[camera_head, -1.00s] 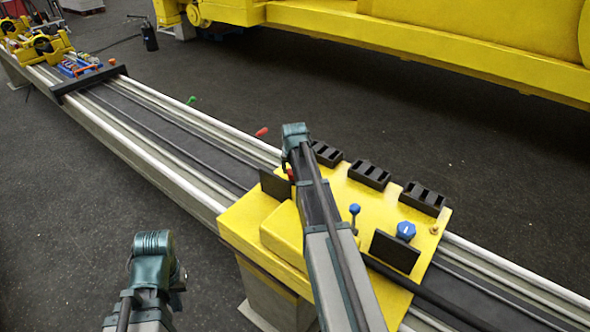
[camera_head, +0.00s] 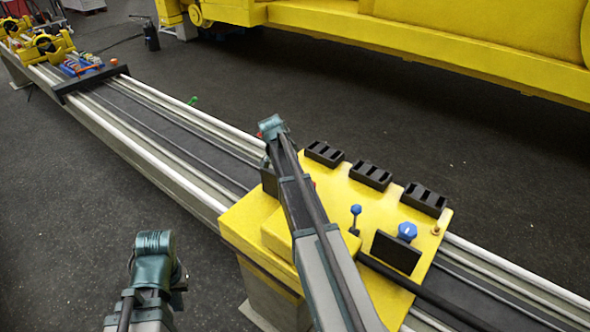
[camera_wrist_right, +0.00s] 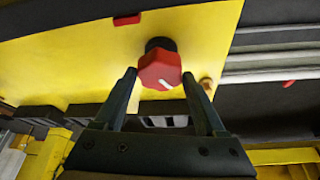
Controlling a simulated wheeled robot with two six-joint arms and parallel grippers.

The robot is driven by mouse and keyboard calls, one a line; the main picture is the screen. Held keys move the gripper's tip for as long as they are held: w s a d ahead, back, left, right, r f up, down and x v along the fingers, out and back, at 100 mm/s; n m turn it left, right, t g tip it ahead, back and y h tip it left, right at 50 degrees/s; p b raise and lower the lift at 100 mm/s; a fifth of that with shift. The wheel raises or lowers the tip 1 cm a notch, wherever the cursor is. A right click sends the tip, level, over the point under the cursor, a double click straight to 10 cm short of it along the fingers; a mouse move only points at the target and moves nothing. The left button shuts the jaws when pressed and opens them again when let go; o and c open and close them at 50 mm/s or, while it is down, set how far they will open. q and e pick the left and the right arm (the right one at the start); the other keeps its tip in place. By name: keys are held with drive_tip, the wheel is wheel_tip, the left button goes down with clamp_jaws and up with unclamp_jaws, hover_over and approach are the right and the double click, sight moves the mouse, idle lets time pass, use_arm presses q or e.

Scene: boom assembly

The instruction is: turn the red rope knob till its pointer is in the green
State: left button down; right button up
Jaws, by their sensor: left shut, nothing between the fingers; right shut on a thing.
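The red rope knob (camera_wrist_right: 160,69) shows in the right wrist view, a faceted red cap on a dark stem against a yellow panel. Its white pointer line slants toward the lower right of that view. No green zone shows around it. My right gripper (camera_wrist_right: 159,75) has one finger on each side of the knob and is shut on it. In the head view my right arm (camera_head: 300,205) covers this spot, and its fingers are hidden. My left gripper (camera_head: 178,282) is low at the left, in front of the rail, shut and empty, its fingers barely visible.
The yellow carriage (camera_head: 350,200) on the long rail bears a blue knob (camera_head: 407,231), a blue-topped lever (camera_head: 355,211), a black plate (camera_head: 396,252) and black slotted blocks (camera_head: 371,175). Yellow machinery (camera_head: 440,50) stands behind. Dark floor (camera_head: 70,180) is clear at left.

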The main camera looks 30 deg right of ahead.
drive_tip(key=shift+m+g, duration=0.3)
drive_tip(key=shift+m, duration=0.6)
drive_tip(key=shift+m, duration=0.3)
drive_tip(key=o, duration=1.3)
drive_tip(key=p+v, duration=1.2)
drive_tip(key=v, duration=0.1)
drive_tip(key=shift+w+a+r+p, duration=0.1)
drive_tip(key=shift+w+r+p, duration=0.05)
drive_tip(key=shift+r+p, duration=0.25)
